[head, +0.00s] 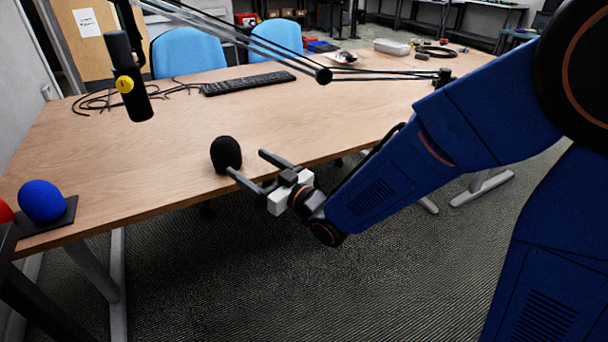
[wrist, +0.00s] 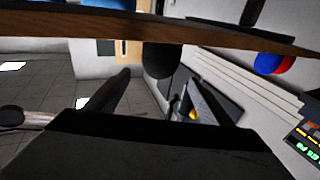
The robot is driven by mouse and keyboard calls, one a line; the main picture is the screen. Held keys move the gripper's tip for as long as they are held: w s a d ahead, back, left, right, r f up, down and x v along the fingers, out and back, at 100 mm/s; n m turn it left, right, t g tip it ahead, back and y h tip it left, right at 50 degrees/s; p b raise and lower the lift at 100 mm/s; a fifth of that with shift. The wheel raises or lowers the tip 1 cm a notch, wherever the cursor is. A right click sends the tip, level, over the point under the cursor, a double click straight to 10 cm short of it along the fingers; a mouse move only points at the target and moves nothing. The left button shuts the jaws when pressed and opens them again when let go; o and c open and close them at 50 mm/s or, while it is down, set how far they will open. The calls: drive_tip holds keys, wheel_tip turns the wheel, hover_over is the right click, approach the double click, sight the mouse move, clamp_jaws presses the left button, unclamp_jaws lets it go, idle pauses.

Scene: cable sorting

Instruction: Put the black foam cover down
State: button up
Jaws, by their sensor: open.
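The black foam cover (head: 226,154) stands upright on the wooden table near its front edge. In the wrist view the cover (wrist: 160,60) shows as a dark rounded shape against the table edge, between the two finger lines and around their tips. My gripper (head: 246,162) is open at the table's front edge, just right of the cover. In the head view one fingertip overlaps the cover's lower right side, and the other finger is clear of it. I cannot tell whether that fingertip touches it. The gripper's fingers also frame the wrist view (wrist: 156,78).
A blue foam ball (head: 42,200) sits on a dark pad at the table's left front, with a red one beside it. A black microphone (head: 130,85) hangs from a boom arm (head: 250,45). A keyboard (head: 248,83) and cables lie behind. The table (head: 330,115) is clear mid-right.

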drive_tip(key=w+d+m+h, duration=0.1)
drive_tip(key=d+m+h, duration=0.75)
drive_tip(key=d, duration=2.15)
drive_tip(key=s+d+f+m+g+h, duration=0.1)
drive_tip(key=s+d+g+h, duration=0.2)
drive_tip(key=s+d, duration=0.5)
drive_tip(key=s+d+f+m+g+h, duration=0.1)
drive_tip(key=s+d+g+h, duration=0.2)
drive_tip(key=s+d, duration=0.5)
drive_tip(key=s+h, duration=0.1)
drive_tip(key=s, duration=0.6)
drive_tip(key=shift+s+f, duration=0.15)
drive_tip(key=shift+s, duration=0.2)
